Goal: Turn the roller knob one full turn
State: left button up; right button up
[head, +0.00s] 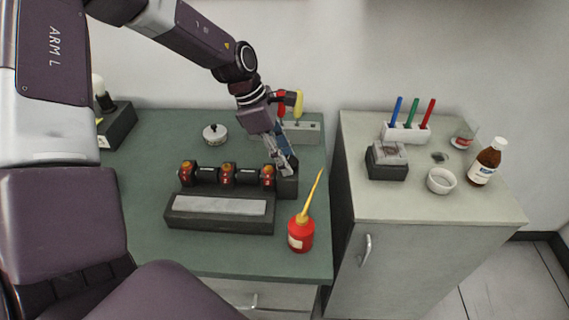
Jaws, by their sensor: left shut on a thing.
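The roller (228,175), dark with orange-red bands, lies along the back of a dark device with a pale flat plate (218,205) on the green-topped bench. A dark block (288,186) stands at its right end. My left gripper (287,164) reaches down from behind to this right end, above the block. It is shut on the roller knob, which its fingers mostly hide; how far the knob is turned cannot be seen. My right gripper is not in view.
A red oil can (300,234) with a tall yellow spout stands close in front, right of the device. A small white lidded pot (214,134) and a grey tool rack (300,132) are behind. A separate cabinet (430,208) with bottles and pens stands right, across a gap.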

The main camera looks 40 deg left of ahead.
pick_arm(q)
jog(key=shift+w+r, duration=0.1)
dwell(0.3)
jog(key=o, duration=1.2)
jog(key=shift+d, duration=0.1)
jog(key=shift+c, duration=0.2)
jog(key=v, duration=1.2)
jog(key=shift+d, duration=0.1)
